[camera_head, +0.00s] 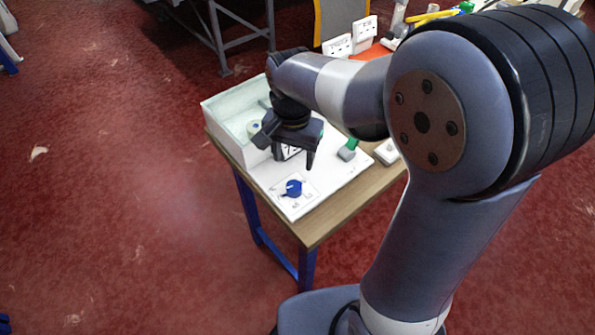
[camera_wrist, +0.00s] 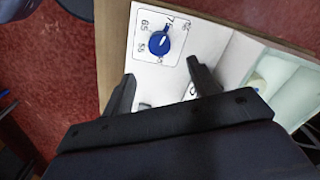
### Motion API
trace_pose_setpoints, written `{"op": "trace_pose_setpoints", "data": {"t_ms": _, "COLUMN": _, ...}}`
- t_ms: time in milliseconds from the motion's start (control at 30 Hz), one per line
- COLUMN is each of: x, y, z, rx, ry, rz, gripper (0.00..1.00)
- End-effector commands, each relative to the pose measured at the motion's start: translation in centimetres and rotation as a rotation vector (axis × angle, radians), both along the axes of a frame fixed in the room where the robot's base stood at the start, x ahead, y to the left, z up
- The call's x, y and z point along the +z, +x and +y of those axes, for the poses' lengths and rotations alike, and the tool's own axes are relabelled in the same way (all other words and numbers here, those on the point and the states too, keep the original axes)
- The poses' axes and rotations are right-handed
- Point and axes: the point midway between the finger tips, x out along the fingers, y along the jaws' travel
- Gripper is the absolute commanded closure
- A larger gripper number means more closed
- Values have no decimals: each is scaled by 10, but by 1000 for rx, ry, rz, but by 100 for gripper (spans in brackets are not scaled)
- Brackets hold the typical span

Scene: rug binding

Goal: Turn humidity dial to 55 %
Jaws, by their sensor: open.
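The blue humidity dial (camera_head: 294,188) sits on a white square scale plate near the front corner of a white panel (camera_head: 330,178). In the wrist view the dial (camera_wrist: 159,43) shows beyond my fingertips, with small numbers around it. Its white mark points to the upper right, near a number that seems to start with 7; several numbers are too small to read surely. My gripper (camera_head: 284,154) is open and empty, above the panel and farther back than the dial. In the wrist view its two fingers (camera_wrist: 160,70) are spread wide, apart from the dial.
A clear-walled box (camera_head: 222,117) stands at the table's left back. A dark-numbered display (camera_head: 291,152) is partly hidden behind my gripper. The wooden table edge (camera_head: 318,237) is bare in front.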

Motion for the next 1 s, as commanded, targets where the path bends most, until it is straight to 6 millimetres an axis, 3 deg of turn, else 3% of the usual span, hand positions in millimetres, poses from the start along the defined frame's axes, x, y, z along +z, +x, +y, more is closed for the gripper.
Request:
{"op": "trace_pose_setpoints", "data": {"t_ms": 300, "x": -60, "y": -1, "z": -1, "rx": 1, "ry": -1, "rz": 5, "gripper": 43}}
{"op": "trace_pose_setpoints", "data": {"t_ms": 500, "x": -87, "y": -1, "z": -1, "rx": 1, "ry": -1, "rz": 3, "gripper": 43}}
{"op": "trace_pose_setpoints", "data": {"t_ms": 933, "x": -97, "y": -1, "z": -1, "rx": 1, "ry": 1, "rz": 0, "gripper": 43}}
{"op": "trace_pose_setpoints", "data": {"t_ms": 1000, "x": -97, "y": -1, "z": -1, "rx": 1, "ry": 1, "rz": 0, "gripper": 49}}
